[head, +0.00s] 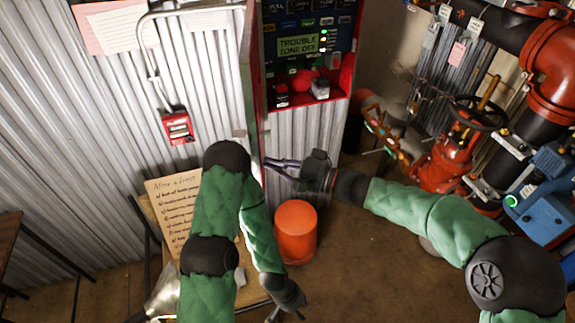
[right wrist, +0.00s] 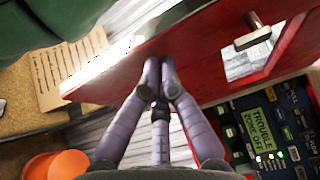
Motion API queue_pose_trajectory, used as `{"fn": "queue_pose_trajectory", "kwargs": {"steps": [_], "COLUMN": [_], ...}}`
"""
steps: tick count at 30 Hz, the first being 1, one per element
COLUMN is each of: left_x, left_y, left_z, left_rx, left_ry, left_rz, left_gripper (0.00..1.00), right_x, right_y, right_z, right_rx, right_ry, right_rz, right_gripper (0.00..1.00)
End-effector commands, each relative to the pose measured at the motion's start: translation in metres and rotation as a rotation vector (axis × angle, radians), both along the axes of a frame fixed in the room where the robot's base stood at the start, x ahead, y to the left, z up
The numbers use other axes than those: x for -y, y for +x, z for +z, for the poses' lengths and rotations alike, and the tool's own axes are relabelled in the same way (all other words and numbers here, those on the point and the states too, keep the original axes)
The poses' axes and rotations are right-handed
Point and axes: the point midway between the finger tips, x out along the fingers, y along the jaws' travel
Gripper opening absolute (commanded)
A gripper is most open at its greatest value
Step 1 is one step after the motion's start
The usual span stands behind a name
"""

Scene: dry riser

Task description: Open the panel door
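The red panel door (head: 250,85) stands swung out from the panel (head: 300,45), seen nearly edge-on in the head view. The panel's inside, with a green "TROUBLE ZONE OFF" display (head: 298,45), is exposed. In the right wrist view the door (right wrist: 120,75) shows its broad red face, with a metal latch (right wrist: 253,33) by a small window. My right gripper (head: 270,164) is at the door's lower part. Its fingers (right wrist: 159,72) are together, tips at the red face; contact is unclear. My left gripper (head: 284,316) is low, away from the door, its fingers spread and empty.
A red call box (head: 178,127) hangs on the corrugated wall. A handwritten board (head: 175,205) leans at left. An orange bin (head: 296,230) stands below the panel. Red valves and pipes (head: 450,150) fill the right side. Some floor is clear right of the bin.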

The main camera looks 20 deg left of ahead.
Motion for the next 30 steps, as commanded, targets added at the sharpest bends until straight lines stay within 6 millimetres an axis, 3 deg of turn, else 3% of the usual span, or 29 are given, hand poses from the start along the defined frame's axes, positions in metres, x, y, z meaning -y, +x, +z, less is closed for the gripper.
{"fn": "queue_pose_trajectory", "kwargs": {"steps": [20,27,30], "left_x": [0.000,0.000,0.000], "left_y": [0.000,0.000,0.000], "left_z": [-0.004,-0.015,-0.007], "left_rx": [0.000,0.000,-0.001], "left_ry": [0.000,0.000,0.000], "left_rz": [0.000,0.000,0.000], "left_gripper": [0.40,0.40,0.40], "right_x": [-0.001,0.025,0.047], "right_y": [0.000,0.020,0.010], "right_z": [0.000,-0.001,0.003], "right_rx": [0.000,0.002,-0.002], "right_ry": [0.001,0.002,0.002], "right_rz": [-0.002,-0.003,-0.003], "right_gripper": [0.00,0.00,0.00]}}
